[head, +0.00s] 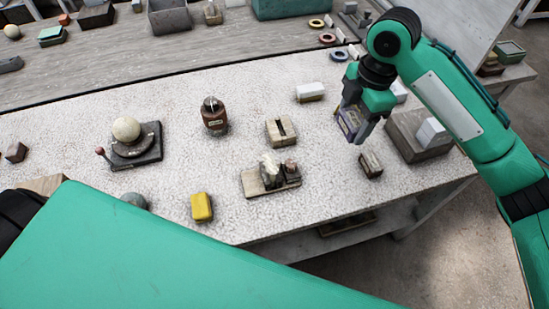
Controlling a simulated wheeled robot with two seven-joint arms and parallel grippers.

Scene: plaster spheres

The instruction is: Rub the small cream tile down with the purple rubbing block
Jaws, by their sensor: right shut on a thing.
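My right gripper (359,125) is at the right part of the speckled table, fingers pointing down, shut on the purple rubbing block (348,122). The block is partly hidden by the fingers, and I cannot tell whether it touches anything below. A pale slab (433,132) stands on a grey block (408,140) to the right of the gripper. A white piece with a tan lower part (310,92) lies to its left. I cannot tell for sure which pale piece is the small cream tile. My left gripper is not in view.
A small wooden piece (371,164) lies just below the right gripper. A slotted cream block (281,131), a board with stones (270,180), a yellow block (201,207), a brown jar (214,115) and a sphere on a stand (126,130) are spread leftward.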

